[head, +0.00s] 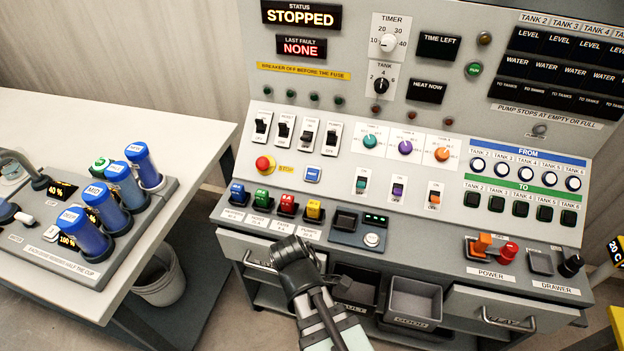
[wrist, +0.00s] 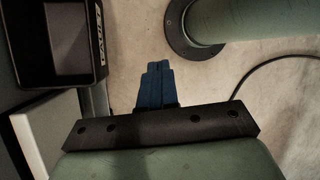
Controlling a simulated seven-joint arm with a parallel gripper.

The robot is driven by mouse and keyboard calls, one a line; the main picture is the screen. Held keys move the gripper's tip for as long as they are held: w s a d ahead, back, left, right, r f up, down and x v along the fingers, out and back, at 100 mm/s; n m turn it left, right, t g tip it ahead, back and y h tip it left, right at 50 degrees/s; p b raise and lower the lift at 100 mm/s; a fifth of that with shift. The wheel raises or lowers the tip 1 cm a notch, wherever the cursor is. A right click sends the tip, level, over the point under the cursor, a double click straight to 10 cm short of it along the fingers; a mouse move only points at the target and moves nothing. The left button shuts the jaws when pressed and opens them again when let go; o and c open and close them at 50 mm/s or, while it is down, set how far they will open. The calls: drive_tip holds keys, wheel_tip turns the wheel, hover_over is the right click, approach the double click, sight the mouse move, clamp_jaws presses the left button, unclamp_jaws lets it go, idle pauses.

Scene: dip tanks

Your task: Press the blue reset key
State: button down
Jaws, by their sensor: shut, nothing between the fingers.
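My gripper (wrist: 158,66) shows in the wrist view as two blue fingers shut together, empty, over the bare floor. In the head view my arm rises from the bottom edge in front of the desk, below and apart from the key; the fingertips cannot be made out there.
An open grey bin (head: 414,300) sits under the desk. A dark bin (wrist: 62,42) is close to the gripper's left. A side table (head: 190,130) with blue-capped cylinders stands left.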

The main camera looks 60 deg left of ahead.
sight(318, 174)
drive_tip(key=w+a+r+n+t+y, duration=0.1)
drive_tip(key=a+r, duration=0.4)
drive_tip(key=a, duration=0.5)
drive_tip(key=w+a+r+n+t+y, duration=0.1)
drive_tip(key=w+a+r+n+t, duration=0.1)
drive_tip(key=w+a+r+t, duration=0.4)
drive_tip(key=w+a+r+n+t+y, duration=0.1)
drive_tip(key=a+r, duration=0.4)
drive_tip(key=a, duration=0.9)
drive_tip(key=w+n+t, duration=0.1)
drive_tip(key=w+t, duration=0.1)
drive_tip(key=shift+w+a+r+n+t, duration=0.2)
drive_tip(key=shift+r+n+t, duration=0.1)
drive_tip(key=shift+r, duration=0.05)
drive_tip(key=shift+w+a+f, duration=0.1)
drive_tip(key=shift+f, duration=0.05)
drive_tip(key=shift+w+a+f, duration=0.6)
drive_tip(key=shift+f, duration=0.5)
drive_tip(key=shift+w+a+f, duration=0.65)
drive_tip(key=shift+f, duration=0.5)
drive_tip(key=shift+w+a+f, duration=0.6)
drive_tip(key=shift+f, duration=0.5)
drive_tip(key=shift+w+a+f, duration=0.35)
drive_tip(key=shift+f, duration=0.3)
drive_tip(key=shift+r, duration=0.15)
drive_tip(key=shift+s+d+r, duration=0.35)
drive_tip(key=shift+r, duration=0.15)
drive_tip(key=shift+r, duration=0.1)
